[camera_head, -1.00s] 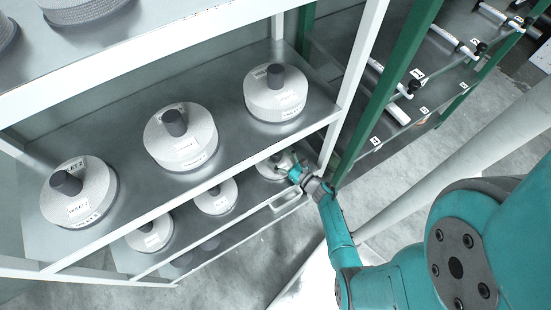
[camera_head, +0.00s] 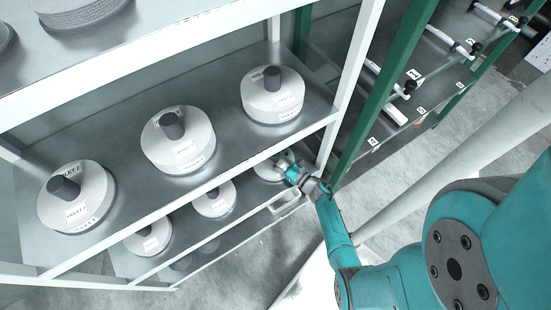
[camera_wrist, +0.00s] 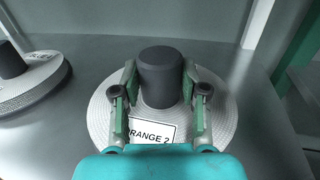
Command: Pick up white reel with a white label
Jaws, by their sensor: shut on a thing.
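A white reel (camera_wrist: 225,125) with a dark grey hub knob (camera_wrist: 161,75) lies flat on a metal shelf in the wrist view. Its white label (camera_wrist: 150,131) reads "ORANGE 2", with the first letter partly covered by my gripper. My gripper (camera_wrist: 160,88) has one green finger on each side of the knob and is shut on it. In the head view the same reel (camera_head: 266,170) sits at the right end of the lower shelf, partly hidden by my gripper (camera_head: 288,169). I cannot tell whether the reel is clear of the shelf.
Another reel (camera_wrist: 25,82) is to the left in the wrist view. More white reels, such as one labelled violet (camera_head: 181,143), stand on the shelf above. A white shelf post (camera_head: 350,80) and green post (camera_head: 385,90) stand close to my arm.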

